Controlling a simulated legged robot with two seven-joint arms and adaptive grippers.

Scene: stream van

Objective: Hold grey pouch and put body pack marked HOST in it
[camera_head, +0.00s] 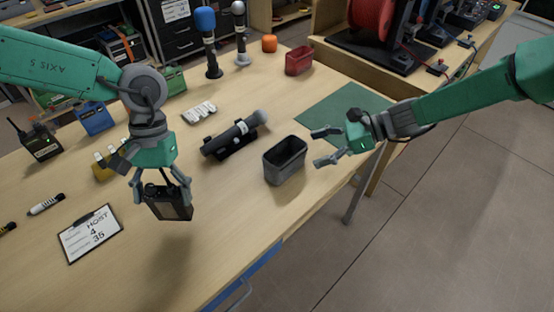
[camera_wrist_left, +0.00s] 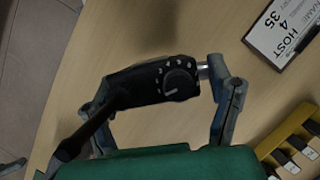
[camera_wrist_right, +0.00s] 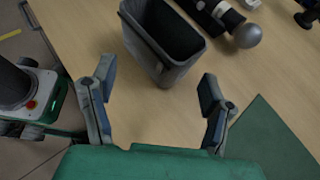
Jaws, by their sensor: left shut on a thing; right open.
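My left gripper (camera_head: 160,182) is shut on a black body pack (camera_head: 168,203) and holds it above the table, near a clipboard (camera_head: 90,233) whose sheet reads HOST. The left wrist view shows the pack (camera_wrist_left: 160,84) from its top, with a knob and a stubby antenna; no name on the pack is readable. The grey pouch (camera_head: 285,160) stands upright on the table, its open top facing up; it also shows in the right wrist view (camera_wrist_right: 165,65). My right gripper (camera_head: 322,146) is open and empty just right of the pouch, apart from it.
A microphone in a black cradle (camera_head: 233,140) lies left of the pouch. A green mat (camera_head: 340,108) and a red pouch (camera_head: 299,60) are behind it. Another black pack (camera_head: 40,145) stands at far left. Bare table lies between the left gripper and the grey pouch.

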